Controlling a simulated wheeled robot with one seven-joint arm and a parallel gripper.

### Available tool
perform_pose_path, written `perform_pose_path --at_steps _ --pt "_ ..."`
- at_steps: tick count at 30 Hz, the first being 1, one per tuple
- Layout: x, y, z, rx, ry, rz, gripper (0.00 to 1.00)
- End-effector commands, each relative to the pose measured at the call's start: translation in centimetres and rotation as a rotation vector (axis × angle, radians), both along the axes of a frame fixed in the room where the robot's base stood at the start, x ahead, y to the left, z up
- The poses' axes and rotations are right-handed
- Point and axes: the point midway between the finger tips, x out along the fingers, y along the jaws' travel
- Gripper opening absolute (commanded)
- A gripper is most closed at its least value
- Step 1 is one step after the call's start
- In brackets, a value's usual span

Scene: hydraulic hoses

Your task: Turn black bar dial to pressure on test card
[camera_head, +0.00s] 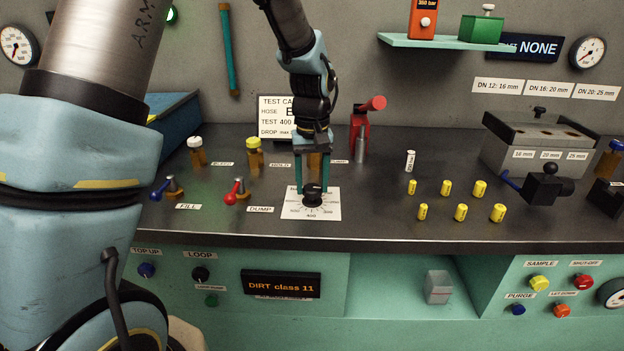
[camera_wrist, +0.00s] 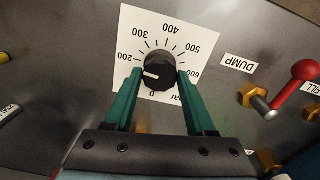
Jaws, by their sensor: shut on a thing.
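The black bar dial (camera_head: 312,200) sits on a white scale plate (camera_head: 328,206) on the bench top. In the wrist view the dial (camera_wrist: 160,66) has a white pointer mark aimed left, between 0 and 200. The printed scale (camera_wrist: 172,28) runs through 300, 400, 500 and 600. My gripper (camera_head: 312,188) points down over the dial, and its green fingers (camera_wrist: 159,76) are shut on the dial's two sides. The test card (camera_head: 273,106) stands behind, partly hidden by my gripper; it reads "TEST 400".
A red-handled lever (camera_head: 237,193) labelled DUMP and a blue one (camera_head: 166,187) labelled FILL stand left of the dial. A red clamp-like tool (camera_head: 362,130) stands behind right. The bench just right of the plate is clear.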

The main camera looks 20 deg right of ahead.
Motion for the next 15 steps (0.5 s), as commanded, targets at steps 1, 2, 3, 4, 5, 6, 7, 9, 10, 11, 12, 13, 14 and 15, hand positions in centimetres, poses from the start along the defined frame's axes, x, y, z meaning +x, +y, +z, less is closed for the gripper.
perform_pose_path --at_steps 1,2,3,4,5,6,7,9,10,11,12,13,14,15 --pt "-0.08 -0.01 0.10 0.000 0.002 -0.042 0.00" --pt "-0.08 -0.03 0.10 0.000 0.002 -0.071 0.00" --pt "-0.09 -0.04 0.09 0.001 0.002 -0.110 0.00" --pt "-0.09 -0.03 0.09 0.001 0.002 -0.139 0.00" --pt "-0.09 -0.02 0.08 0.001 0.002 -0.168 0.00" --pt "-0.09 -0.01 0.08 0.001 0.002 -0.205 0.00" --pt "-0.09 -0.01 0.07 0.001 0.003 -0.233 0.00" --pt "-0.12 -0.02 0.07 0.001 0.003 -0.300 0.00" --pt "-0.12 -0.01 0.08 0.001 0.003 -0.328 0.00" --pt "-0.12 -0.01 0.08 0.001 0.003 -0.357 0.00" --pt "-0.12 -0.01 0.09 0.001 0.003 -0.395 0.00" --pt "-0.13 -0.02 0.09 0.001 0.003 -0.424 0.00" --pt "-0.13 -0.02 0.10 0.000 0.003 -0.452 0.00" --pt "-0.13 -0.02 0.11 0.000 0.003 -0.490 0.00"
